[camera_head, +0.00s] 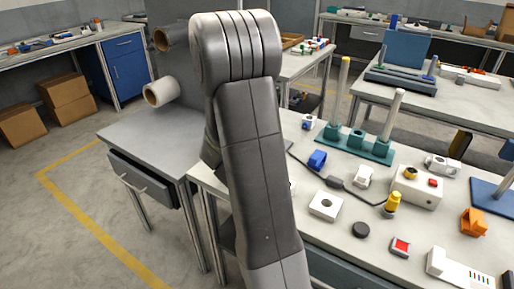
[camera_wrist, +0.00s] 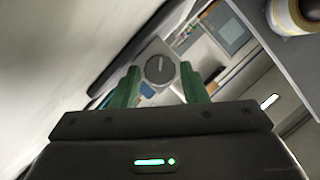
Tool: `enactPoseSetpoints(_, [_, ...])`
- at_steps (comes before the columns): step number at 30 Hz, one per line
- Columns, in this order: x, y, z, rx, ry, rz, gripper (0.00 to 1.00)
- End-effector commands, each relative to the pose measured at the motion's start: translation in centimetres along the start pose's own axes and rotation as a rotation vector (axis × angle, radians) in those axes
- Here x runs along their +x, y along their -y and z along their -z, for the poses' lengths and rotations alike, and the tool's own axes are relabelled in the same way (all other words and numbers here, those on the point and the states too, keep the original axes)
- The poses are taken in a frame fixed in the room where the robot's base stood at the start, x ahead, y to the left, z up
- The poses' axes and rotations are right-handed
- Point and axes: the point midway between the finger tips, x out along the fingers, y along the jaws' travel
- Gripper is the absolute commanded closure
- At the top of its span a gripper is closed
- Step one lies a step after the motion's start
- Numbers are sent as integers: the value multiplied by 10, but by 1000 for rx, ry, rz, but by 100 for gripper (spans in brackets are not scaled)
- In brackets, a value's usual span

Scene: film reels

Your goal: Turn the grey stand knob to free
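The grey knob (camera_wrist: 159,69) shows in the wrist view as a dark grey round dial with a pale pointer line, on a lighter grey square plate (camera_wrist: 155,50). My gripper (camera_wrist: 159,71) has its two green fingers apart, one on each side of the knob in the picture. I see no clear contact, and cannot tell how far the knob lies beyond the fingertips. The knob's position label is not readable. In the head view, my arm hides the gripper and the knob. A grey upright panel (camera_head: 186,75) stands behind my arm.
A white workbench (camera_head: 318,232) at right carries several small parts and a green peg stand (camera_head: 354,141). Open floor lies left.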

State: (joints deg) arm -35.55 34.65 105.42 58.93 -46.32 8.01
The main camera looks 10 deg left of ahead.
Motion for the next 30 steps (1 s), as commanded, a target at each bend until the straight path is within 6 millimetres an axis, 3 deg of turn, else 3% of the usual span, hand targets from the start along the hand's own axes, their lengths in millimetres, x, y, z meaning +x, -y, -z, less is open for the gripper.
enactPoseSetpoints(2, [0, 0, 0, 0, 0, 0, 62])
enactPoseSetpoints(6, [0, 0, 0, 0, 0, 0, 90])
enactPoseSetpoints(7, [0, 0, 0, 0, 0, 0, 93])
enactPoseSetpoints(20, [-2, 5, 4, -80, 0, -35, 92])
enactPoseSetpoints(30, [-3, 10, 5, -332, 3, -139, 92])
